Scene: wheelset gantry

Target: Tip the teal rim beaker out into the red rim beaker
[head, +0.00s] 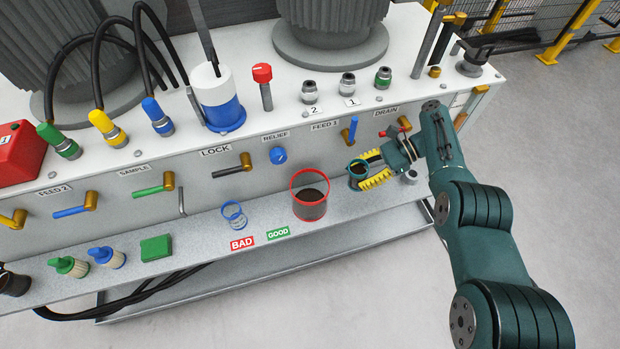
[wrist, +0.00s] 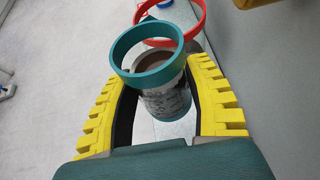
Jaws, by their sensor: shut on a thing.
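The teal rim beaker (head: 358,169) is at the right part of the shelf, between the yellow fingers of my gripper (head: 374,178). In the wrist view the teal rim beaker (wrist: 163,100) is clear-walled with dark brown contents, and my gripper (wrist: 160,95) is shut on it. It looks about upright; whether it touches the shelf I cannot tell. The red rim beaker (head: 310,207) stands on the shelf just left of it, with dark contents low inside. Its rim (wrist: 198,22) shows beyond the teal rim in the wrist view.
A small blue-rimmed clear vessel (head: 234,215) stands left of the red rim beaker. BAD (head: 242,243) and GOOD (head: 278,233) labels lie on the shelf (head: 195,262) front. The panel with a blue knob (head: 278,155) and valve handles rises behind. A green block (head: 156,248) sits further left.

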